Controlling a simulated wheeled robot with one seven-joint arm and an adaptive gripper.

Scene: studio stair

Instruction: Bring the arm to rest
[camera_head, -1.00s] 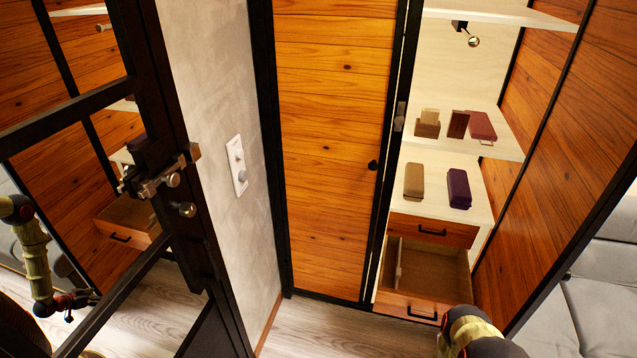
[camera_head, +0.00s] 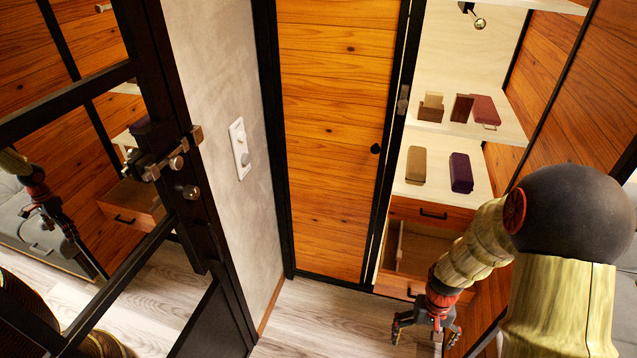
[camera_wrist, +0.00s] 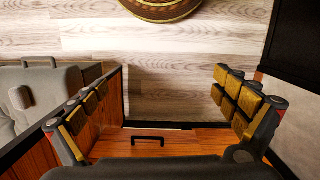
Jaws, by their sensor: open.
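My arm is bent on the right side of the head view, with its forearm hanging downward. My gripper (camera_head: 426,333) is at its lower end, in front of the lowest drawer. In the wrist view my gripper (camera_wrist: 165,105) shows two padded fingers spread wide apart with nothing between them. The wood floor and a drawer front with a black handle (camera_wrist: 148,140) lie beyond the fingers.
A shelf unit stands at the right, with cases on its shelf (camera_head: 470,135) and an open drawer (camera_head: 425,245) below. A wooden door (camera_head: 335,140) is in the middle. A black-framed glass door (camera_head: 180,150) stands at the left. The floor (camera_head: 330,315) between is clear.

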